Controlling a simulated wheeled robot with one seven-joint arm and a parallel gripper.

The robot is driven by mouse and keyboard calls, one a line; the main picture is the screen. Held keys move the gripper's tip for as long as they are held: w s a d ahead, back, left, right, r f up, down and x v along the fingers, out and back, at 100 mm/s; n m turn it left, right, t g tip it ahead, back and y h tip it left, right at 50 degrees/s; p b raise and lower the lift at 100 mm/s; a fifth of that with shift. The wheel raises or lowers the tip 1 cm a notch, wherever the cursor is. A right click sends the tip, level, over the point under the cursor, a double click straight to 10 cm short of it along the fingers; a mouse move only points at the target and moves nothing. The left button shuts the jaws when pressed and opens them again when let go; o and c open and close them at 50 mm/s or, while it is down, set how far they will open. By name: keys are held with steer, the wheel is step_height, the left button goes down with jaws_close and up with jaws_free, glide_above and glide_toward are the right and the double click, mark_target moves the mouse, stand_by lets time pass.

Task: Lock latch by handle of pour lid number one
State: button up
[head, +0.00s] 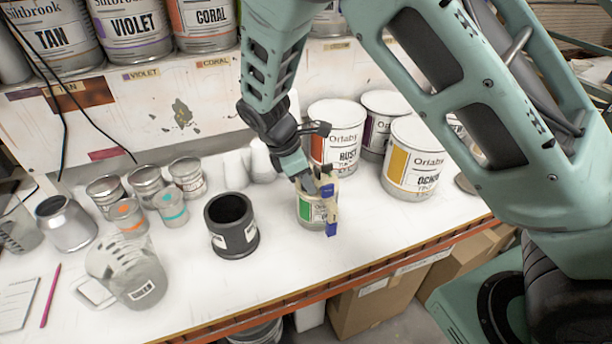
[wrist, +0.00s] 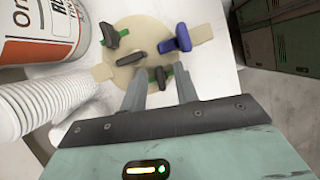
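A pour lid (wrist: 127,72), a round beige disc with tabs, sits on a small can with a green label (head: 306,210). In the wrist view it carries dark handles, one at the upper left (wrist: 110,36) and one in the middle (wrist: 140,50), a blue handle (wrist: 180,38) at the right edge, and a dark latch handle (wrist: 158,76) with green beside it at the near edge. My gripper (wrist: 163,84) is over the lid's near edge, its fingers apart, with the near latch handle between or just beyond the tips. I cannot tell whether they touch it.
A rust can (head: 335,145) and an ochre can (head: 412,165) stand close behind and right of the lidded can. A dark cup (head: 232,238) stands left. White ribbed cylinders (wrist: 45,95) are close beside the lid. The table's front strip is clear.

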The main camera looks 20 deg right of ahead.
jaws_close()
steer(key=shift+m, duration=0.6)
steer(key=m+g, duration=0.1)
steer(key=m, duration=0.2)
steer(key=shift+w+g+y+p, duration=0.1)
steer(key=shift+g+y+p, duration=0.2)
steer(key=shift+y, duration=0.1)
steer(key=m+g, duration=0.1)
steer(key=m, duration=0.2)
steer(key=shift+m+y, duration=0.3)
steer(key=shift+y, duration=0.1)
steer(key=m+y, duration=0.1)
steer(key=m, duration=0.2)
steer(key=m+g+y, duration=0.1)
steer(key=m, duration=0.2)
steer(key=shift+d+m, duration=0.1)
steer(key=shift+m, duration=0.2)
jaws_free()
